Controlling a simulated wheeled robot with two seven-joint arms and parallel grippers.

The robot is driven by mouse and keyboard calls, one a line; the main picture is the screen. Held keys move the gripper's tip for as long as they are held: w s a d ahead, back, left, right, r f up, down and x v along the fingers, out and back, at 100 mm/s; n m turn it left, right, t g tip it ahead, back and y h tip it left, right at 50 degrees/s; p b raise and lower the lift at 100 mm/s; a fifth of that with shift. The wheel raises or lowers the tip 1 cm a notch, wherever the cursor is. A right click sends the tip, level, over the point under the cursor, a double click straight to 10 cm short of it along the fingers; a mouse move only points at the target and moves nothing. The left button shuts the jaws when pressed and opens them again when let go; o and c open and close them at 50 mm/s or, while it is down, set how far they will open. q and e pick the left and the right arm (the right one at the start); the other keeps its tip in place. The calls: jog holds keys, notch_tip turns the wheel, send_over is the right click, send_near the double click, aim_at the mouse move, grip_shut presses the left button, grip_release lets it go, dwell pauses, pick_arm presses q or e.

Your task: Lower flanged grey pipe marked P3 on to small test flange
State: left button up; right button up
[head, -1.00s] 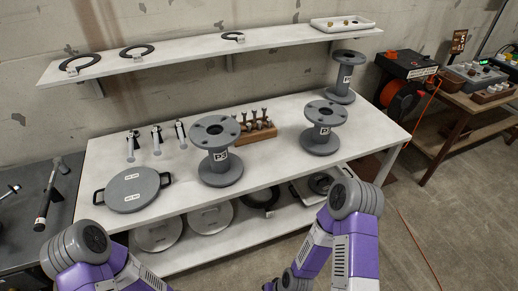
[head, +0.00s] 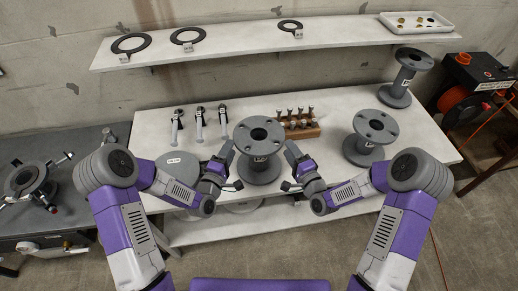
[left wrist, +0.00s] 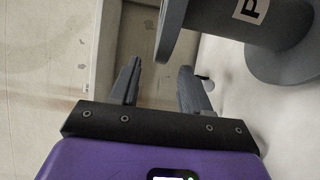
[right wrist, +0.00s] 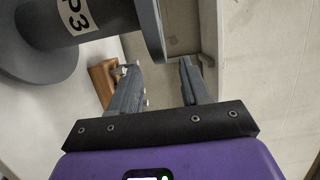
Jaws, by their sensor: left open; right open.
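The flanged grey pipe marked P3 (head: 259,168) stands upright on the white table. Its P3 label shows in the right wrist view (right wrist: 42,44), and part of the label shows in the left wrist view (left wrist: 285,24). My left gripper (head: 225,160) is open and empty, close beside the pipe's left side. My right gripper (head: 294,160) is open and empty, close beside its right side. Neither gripper visibly holds the pipe. A dark round flange fixture (head: 24,179) with clamps is on the grey bench at far left; I cannot tell if it is the small test flange.
Two other flanged pipes (head: 374,128) (head: 407,76) stand to the right. A wooden bolt block (head: 302,132) is behind P3. Clamps (head: 199,124) and a round plate (head: 177,167) are to the left. A shelf (head: 245,45) with rings and a tray (head: 416,24) runs above.

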aim_at(235, 139)
pick_arm(q)
jog(key=x, duration=0.7)
jog(key=shift+w, duration=0.3)
pick_arm(e)
jog(key=x, duration=0.7)
jog(key=shift+w+a, duration=0.15)
jog(key=shift+w, duration=0.1)
pick_arm(q)
grip_shut()
pick_arm(e)
grip_shut()
pick_arm(q)
jog(key=shift+r, duration=0.15)
